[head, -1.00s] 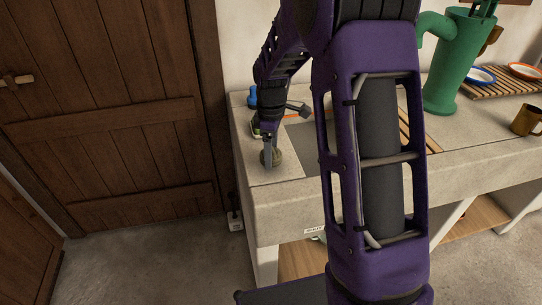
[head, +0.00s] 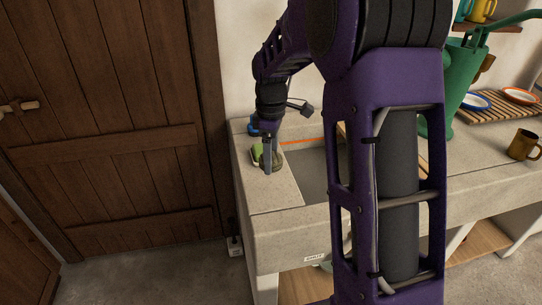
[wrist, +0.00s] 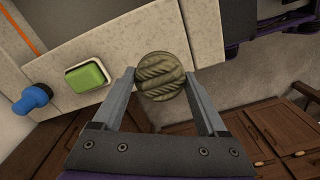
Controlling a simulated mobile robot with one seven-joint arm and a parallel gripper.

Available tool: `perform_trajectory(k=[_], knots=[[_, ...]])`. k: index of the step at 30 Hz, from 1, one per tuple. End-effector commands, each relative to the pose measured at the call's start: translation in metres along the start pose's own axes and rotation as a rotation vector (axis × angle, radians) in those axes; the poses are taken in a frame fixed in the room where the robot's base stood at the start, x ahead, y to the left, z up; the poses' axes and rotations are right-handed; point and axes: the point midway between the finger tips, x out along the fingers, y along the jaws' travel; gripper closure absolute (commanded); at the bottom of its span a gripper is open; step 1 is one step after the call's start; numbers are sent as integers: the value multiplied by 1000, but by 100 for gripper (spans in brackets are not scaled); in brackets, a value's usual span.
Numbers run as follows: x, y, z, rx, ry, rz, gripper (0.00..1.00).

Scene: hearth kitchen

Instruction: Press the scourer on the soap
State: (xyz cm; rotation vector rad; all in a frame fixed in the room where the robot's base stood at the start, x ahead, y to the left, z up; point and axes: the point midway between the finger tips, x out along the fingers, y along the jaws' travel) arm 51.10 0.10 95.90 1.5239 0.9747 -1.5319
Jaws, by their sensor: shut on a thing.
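The scourer (wrist: 160,76) is a round, olive-tan woven pad. My gripper (wrist: 160,75) is shut on it, one finger at each side. In the head view my gripper (head: 268,168) points down over the left end of the stone counter, and the scourer (head: 278,158) shows partly behind the fingers. The soap (wrist: 87,77) is a green block in a pale dish, left of the scourer in the wrist view with a gap between them. In the head view the soap (head: 257,155) is just left of my fingers, partly hidden. The scourer's height above the counter is unclear.
A blue object (wrist: 32,99) stands beside the soap. The sink basin (head: 309,175) is right of my gripper. A green pump (head: 462,85), a brown mug (head: 523,145) and a slatted rack (head: 490,118) are farther right. The counter's front left corner is clear.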

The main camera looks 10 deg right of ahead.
Motion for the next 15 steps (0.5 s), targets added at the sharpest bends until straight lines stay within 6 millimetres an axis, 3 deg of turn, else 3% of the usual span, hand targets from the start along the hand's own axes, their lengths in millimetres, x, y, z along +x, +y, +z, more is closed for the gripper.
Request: perform_trajectory(k=[8, 15], knots=[[3, -6, 3, 127, 0, -1, 69], [18, -30, 15, 588, 2, -2, 69]])
